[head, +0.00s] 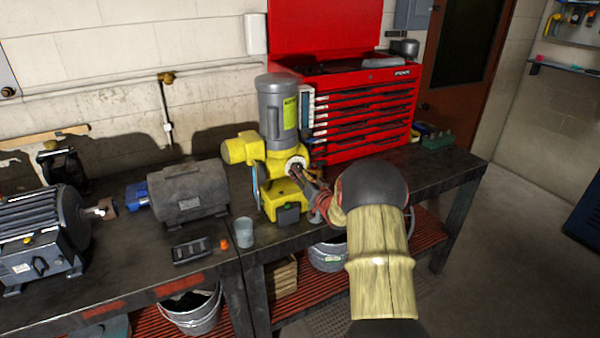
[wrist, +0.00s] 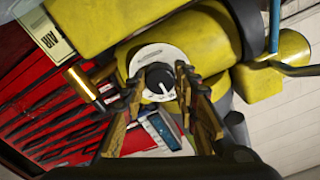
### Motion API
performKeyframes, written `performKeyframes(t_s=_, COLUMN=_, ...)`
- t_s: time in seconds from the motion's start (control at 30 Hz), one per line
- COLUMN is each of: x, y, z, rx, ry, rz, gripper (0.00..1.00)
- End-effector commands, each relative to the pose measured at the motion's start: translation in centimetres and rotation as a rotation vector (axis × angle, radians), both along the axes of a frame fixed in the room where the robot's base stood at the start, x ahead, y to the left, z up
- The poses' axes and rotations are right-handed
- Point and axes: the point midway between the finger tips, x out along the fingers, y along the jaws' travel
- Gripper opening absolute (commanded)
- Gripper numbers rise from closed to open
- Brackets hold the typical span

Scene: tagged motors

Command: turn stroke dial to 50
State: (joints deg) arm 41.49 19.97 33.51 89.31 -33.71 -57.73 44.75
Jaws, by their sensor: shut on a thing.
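The stroke dial is a black knob (wrist: 158,77) on a round white plate (wrist: 152,57) with small markings, too fine to read here. It is on the side of a yellow pump (head: 276,197) with a grey motor (head: 276,108) on top. My gripper (wrist: 160,82) has a finger on each side of the knob and is shut on it. In the head view my gripper (head: 301,174) reaches the pump's dial from the right and hides part of it.
A red tool chest (head: 365,119) stands behind the pump. Left of it on the dark workbench (head: 120,262) are a dark grey motor (head: 188,190), a cup (head: 244,232), a small orange item (head: 224,244) and a black tray (head: 192,250). Bare floor lies to the right.

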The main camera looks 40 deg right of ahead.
Motion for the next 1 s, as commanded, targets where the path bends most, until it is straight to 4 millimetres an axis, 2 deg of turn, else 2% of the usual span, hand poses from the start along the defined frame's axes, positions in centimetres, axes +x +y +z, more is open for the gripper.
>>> performKeyframes(t_s=0.07, x=0.0, y=0.0, z=0.0, rx=-0.001, ry=-0.001, rz=0.000, gripper=0.04)
performKeyframes(t_s=0.1, x=0.0, y=0.0, z=0.0, rx=-0.001, ry=-0.001, rz=0.000, gripper=0.30)
performKeyframes(t_s=0.4, x=0.0, y=0.0, z=0.0, rx=-0.002, ry=0.000, rz=0.000, gripper=0.47)
performKeyframes(t_s=0.77, x=-0.3, y=0.0, z=0.0, rx=-0.002, ry=0.001, rz=-0.001, gripper=0.48)
performKeyframes(t_s=0.87, x=-1.1, y=0.2, z=0.1, rx=-0.003, ry=0.001, rz=-0.001, gripper=0.48)
performKeyframes(t_s=1.0, x=-3.5, y=0.7, z=0.1, rx=-0.002, ry=0.000, rz=-0.002, gripper=0.48)
